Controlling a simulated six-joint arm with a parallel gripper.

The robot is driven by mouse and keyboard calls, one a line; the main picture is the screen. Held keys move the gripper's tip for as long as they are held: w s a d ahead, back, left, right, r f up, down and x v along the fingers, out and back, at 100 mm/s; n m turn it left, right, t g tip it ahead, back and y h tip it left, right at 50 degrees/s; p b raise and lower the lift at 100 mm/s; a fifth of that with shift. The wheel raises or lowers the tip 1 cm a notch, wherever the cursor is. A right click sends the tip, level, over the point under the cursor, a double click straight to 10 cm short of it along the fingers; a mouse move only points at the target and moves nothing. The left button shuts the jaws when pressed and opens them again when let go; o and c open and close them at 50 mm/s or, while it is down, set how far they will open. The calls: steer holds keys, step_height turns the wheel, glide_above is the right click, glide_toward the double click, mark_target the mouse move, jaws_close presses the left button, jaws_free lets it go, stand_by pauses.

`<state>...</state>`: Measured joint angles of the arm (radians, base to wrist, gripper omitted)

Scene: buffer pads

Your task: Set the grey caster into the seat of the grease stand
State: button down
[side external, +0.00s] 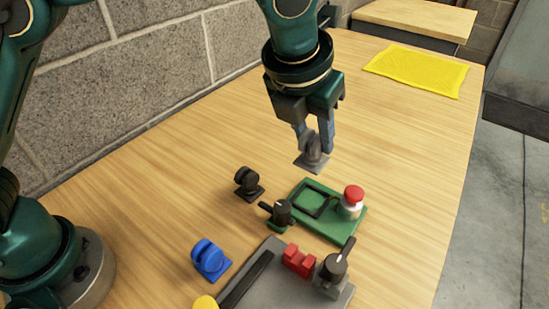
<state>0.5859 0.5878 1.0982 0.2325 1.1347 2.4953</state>
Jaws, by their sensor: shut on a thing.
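My gripper (315,138) points down and is shut on the grey caster (313,160). The caster hangs with its flat plate at the bottom, and its upper part is partly hidden by the fingers. In the picture it is just above the far edge of a green stand (336,225), apart from it. The stand has a square black-framed seat (313,203), which looks empty. It also carries a red-capped pale jar (351,203) at right and a black lever (278,211) at left. I take this as the grease stand; no label shows.
A black caster (248,183) stands left of the green stand, and a blue caster (210,259) is nearer. A grey fixture (283,257) with a red block (299,260) and a black-handled lever (336,262) sits in front. A yellow cloth (416,71) lies at the far right; wood before it is clear.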

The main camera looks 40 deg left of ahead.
mark_target(312, 163)
steer(key=shift+w+d+f, duration=0.2)
steer(key=shift+w+f, duration=0.15)
steer(key=shift+f, duration=3.55)
steer(key=shift+f, duration=1.1)
steer(key=shift+c, duration=2.1)
jaws_free()
